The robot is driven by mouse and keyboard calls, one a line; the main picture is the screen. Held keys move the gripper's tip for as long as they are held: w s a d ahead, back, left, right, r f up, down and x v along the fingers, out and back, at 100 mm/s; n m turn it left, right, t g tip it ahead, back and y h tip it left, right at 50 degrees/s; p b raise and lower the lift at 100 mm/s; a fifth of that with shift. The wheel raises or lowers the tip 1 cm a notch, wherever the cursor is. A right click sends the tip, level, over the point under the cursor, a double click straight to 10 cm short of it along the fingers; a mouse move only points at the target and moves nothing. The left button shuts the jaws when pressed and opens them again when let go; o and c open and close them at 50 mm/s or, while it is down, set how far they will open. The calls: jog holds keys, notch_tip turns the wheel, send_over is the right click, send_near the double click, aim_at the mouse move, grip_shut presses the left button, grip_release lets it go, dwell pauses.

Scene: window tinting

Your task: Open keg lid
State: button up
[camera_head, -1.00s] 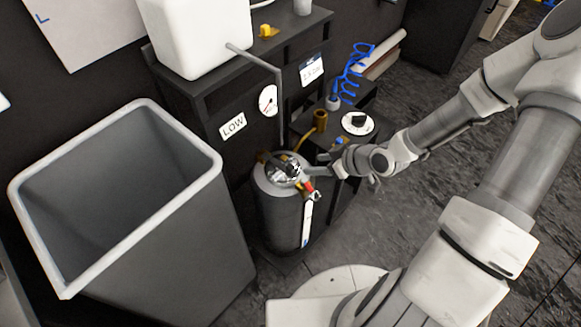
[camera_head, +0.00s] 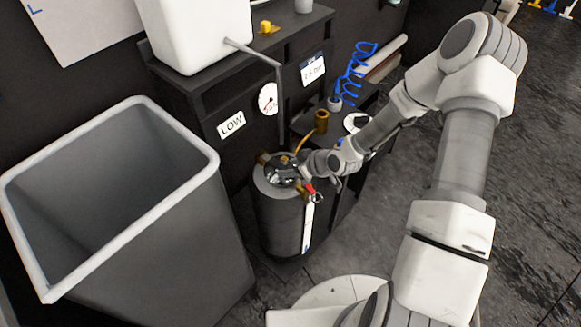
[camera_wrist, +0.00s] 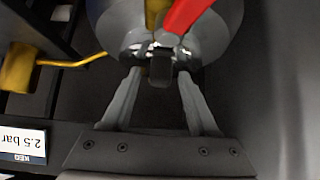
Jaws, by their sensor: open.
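The keg (camera_head: 284,222) is a dark grey cylinder with a lighter top, standing on the floor in front of the black rack. Its lid area (camera_head: 278,170) carries dark and brass fittings, partly hidden by my wrist. In the wrist view the shiny lid (camera_wrist: 122,22) has a red lever (camera_wrist: 186,14) and a small black piece (camera_wrist: 161,70) at its near edge. My gripper (camera_wrist: 160,76) is open, with its two fingers on either side of the black piece. I cannot tell whether they touch it. In the head view the fingers are mostly hidden over the keg's top.
A large grey bin (camera_head: 180,235) stands left of the keg. The black rack (camera_head: 205,98) behind holds a white tank (camera_head: 195,35), a gauge (camera_head: 267,99) and a LOW sign (camera_head: 231,124). A yellow hose (camera_wrist: 75,63) runs near the lid. Open floor lies to the right.

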grip_shut()
dwell(1.4)
